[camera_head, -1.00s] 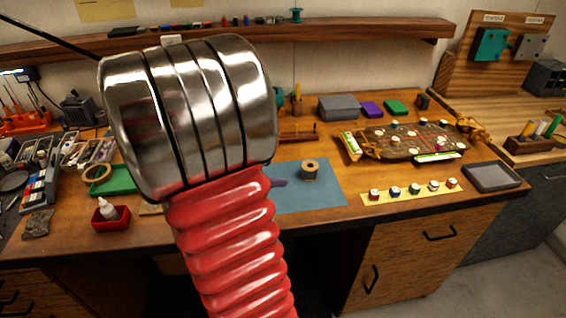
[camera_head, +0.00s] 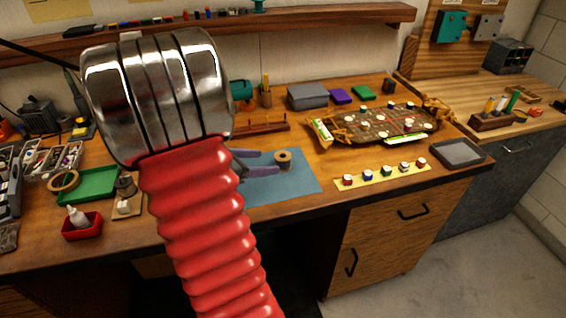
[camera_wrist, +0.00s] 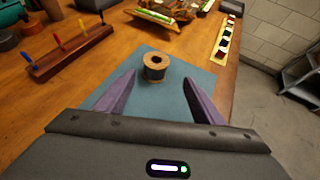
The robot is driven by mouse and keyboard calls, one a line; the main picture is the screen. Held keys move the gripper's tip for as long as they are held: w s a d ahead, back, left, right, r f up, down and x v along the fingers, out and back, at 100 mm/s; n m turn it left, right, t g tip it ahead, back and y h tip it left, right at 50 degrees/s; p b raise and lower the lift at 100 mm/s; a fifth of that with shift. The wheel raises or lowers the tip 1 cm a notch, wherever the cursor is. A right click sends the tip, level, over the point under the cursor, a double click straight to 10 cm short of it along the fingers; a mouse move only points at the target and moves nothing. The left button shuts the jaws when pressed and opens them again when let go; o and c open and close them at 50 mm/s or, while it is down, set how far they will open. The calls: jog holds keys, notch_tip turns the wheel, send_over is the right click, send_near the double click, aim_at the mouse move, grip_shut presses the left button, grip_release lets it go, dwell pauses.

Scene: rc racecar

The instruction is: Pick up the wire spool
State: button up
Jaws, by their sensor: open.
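The wire spool (camera_head: 283,160) is a small tan and dark reel standing upright on the blue mat (camera_head: 290,188) on the workbench. In the wrist view the spool (camera_wrist: 155,67) stands ahead of my gripper (camera_wrist: 153,88), roughly midway between the lines of its two purple fingers. The fingers are open and spread apart, with the mat (camera_wrist: 140,105) showing between them. The spool looks just beyond the fingertips, not touching them. In the head view my gripper (camera_head: 272,163) reaches in from the left at the spool, and my red arm hides part of the mat and bench.
A wooden rack with coloured pegs (camera_wrist: 70,50) stands left of the mat. A yellow strip with several small jars (camera_head: 385,174) lies right of it, with a brown racecar chassis (camera_head: 380,125) behind. A green tray (camera_head: 90,185) and red tray (camera_head: 82,226) sit at left.

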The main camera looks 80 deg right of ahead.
aim_at(277, 160)
jog(key=shift+x, duration=1.5)
jog(key=shift+d+f, duration=0.1)
jog(key=shift+w+d+x, duration=0.1)
jog(key=shift+w+x, duration=0.05)
jog(key=shift+x, duration=1.1)
jog(key=shift+w+d+x, duration=0.15)
jog(key=shift+x, duration=1.15)
jog(key=shift+a, duration=0.1)
jog(key=shift+c, duration=0.5)
jog(key=c, duration=1.1)
